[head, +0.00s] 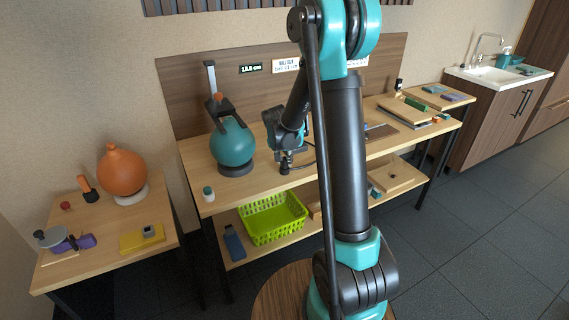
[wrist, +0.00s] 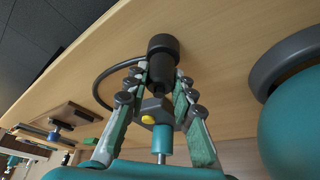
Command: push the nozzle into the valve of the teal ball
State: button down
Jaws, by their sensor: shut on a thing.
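The teal ball (head: 232,145) sits in a dark ring base on the middle bench. It also fills the right edge of the wrist view (wrist: 295,125), with part of its dark ring (wrist: 285,62). I cannot make out the valve. My gripper (head: 285,158) is just right of the ball, low over the bench top. In the wrist view my gripper (wrist: 160,82) is shut on the black nozzle (wrist: 163,48), with fingers on both sides. A dark hose (wrist: 98,85) curves away from it to the left. Whether the nozzle touches the bench I cannot tell.
A dark measuring post (head: 211,80) stands at the ball, near a small display (head: 250,69). A white-and-green jar (head: 208,194) stands at the front left edge. A lime basket (head: 273,218) is on the shelf below. An orange ball (head: 122,172) sits on the left table.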

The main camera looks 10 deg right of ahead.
jog(key=shift+r, duration=0.1)
notch_tip(320, 180, up, 20)
dwell(0.5)
jog(key=c, duration=1.9)
grip_release()
grip_shut()
